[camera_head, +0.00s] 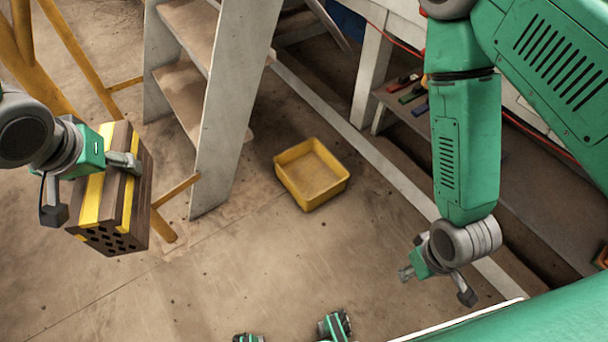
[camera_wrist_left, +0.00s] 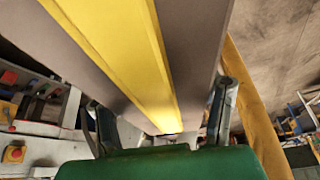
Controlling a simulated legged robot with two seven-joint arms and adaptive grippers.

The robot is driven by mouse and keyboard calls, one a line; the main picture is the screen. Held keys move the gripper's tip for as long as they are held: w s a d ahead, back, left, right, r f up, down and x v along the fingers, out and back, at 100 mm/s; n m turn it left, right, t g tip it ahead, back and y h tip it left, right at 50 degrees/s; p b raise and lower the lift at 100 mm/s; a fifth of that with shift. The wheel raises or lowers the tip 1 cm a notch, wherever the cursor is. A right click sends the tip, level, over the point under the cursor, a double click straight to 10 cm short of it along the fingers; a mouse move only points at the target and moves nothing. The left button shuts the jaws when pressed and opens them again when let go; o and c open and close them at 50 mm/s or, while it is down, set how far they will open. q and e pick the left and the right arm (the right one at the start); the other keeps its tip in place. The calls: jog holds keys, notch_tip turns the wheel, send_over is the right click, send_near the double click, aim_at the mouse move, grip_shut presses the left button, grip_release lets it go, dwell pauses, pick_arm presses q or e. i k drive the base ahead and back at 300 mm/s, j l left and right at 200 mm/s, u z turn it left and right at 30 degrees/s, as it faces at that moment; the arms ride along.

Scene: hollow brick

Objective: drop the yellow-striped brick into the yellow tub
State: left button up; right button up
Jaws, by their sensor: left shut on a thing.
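The yellow-striped brick (camera_head: 118,200) is dark brown with yellow bands and a face full of holes, at the left of the head view. My left gripper (camera_head: 118,160) is shut on it and holds it up, apart from the tub. In the left wrist view the brick (camera_wrist_left: 145,60) fills the top middle, between the two fingers (camera_wrist_left: 160,120). The yellow tub (camera_head: 311,174) is a shallow, square, empty tray on the floor near the middle of the head view. My right gripper (camera_head: 405,272) hangs at the lower right, away from both; its finger opening is unclear.
White steps (camera_head: 225,100) with brown treads stand between the brick and the tub, toward the back. Yellow bars (camera_head: 75,50) stand behind the left arm. A low shelf (camera_head: 400,105) with coloured tools is at the back right. The floor in front of the tub is clear.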

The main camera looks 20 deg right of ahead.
aim_at(307, 179)
jog(key=i+l, duration=0.1)
jog(key=l, duration=0.35)
jog(key=i+l+u, duration=0.1)
jog(key=l, duration=0.35)
jog(key=i+l, duration=0.1)
jog(key=l, duration=0.3)
jog(key=i+l+u, duration=0.1)
jog(key=l, duration=0.35)
